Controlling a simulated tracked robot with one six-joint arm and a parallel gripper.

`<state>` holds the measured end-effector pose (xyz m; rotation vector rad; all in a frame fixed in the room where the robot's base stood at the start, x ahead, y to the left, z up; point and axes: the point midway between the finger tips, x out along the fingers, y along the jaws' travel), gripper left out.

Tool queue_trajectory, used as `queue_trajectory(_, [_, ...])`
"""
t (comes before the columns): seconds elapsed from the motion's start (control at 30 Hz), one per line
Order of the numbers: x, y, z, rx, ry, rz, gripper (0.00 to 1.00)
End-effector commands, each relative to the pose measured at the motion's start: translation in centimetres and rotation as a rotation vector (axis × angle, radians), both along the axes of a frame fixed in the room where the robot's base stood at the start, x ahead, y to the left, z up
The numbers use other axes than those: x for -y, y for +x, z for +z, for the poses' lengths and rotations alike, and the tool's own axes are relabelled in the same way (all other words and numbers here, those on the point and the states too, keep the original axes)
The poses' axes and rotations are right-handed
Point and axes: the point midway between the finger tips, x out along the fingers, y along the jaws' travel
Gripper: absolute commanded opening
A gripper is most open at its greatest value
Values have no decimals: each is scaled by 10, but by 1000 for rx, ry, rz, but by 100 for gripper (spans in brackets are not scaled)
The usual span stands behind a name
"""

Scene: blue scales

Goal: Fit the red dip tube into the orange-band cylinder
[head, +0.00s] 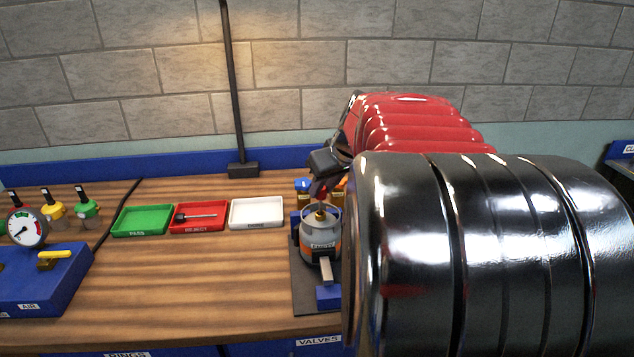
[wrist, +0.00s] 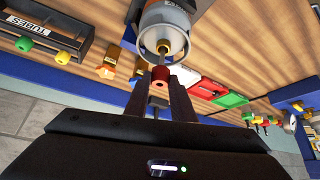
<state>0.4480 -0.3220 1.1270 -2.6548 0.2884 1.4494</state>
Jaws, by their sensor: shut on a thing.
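The orange-band cylinder (head: 318,248) stands upright in a holder on a dark base plate, with a brass neck (head: 320,213) on top. Its grey body (wrist: 168,28) and brass neck (wrist: 163,47) show at the top of the wrist view. My gripper (wrist: 160,88) is shut on the red dip tube (wrist: 160,76), just above the neck and roughly in line with it. The tube's red part is between the fingers, close to the neck; I cannot tell how much of the tube is inside. In the head view my gripper (head: 322,187) is partly hidden by my arm.
Green PASS (head: 142,234), red REJECT (head: 200,230) and white DONE (head: 257,225) trays lie left of the cylinder; a dark rod lies in REJECT. A blue gauge block (head: 45,285) is far left. A dark TUBES rack (wrist: 45,35) shows in the wrist view. Front-centre bench is clear.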

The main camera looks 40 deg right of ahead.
Motion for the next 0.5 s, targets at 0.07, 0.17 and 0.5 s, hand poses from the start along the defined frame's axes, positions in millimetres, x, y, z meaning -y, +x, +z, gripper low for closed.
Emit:
queue_trajectory(0.07, [0, 0, -3, 0, 1, -1, 1])
queue_trajectory(0.17, [0, 0, -7, -1, 2, 0, 1])
queue_trajectory(0.5, [0, 0, -17, 0, 1, -1, 1])
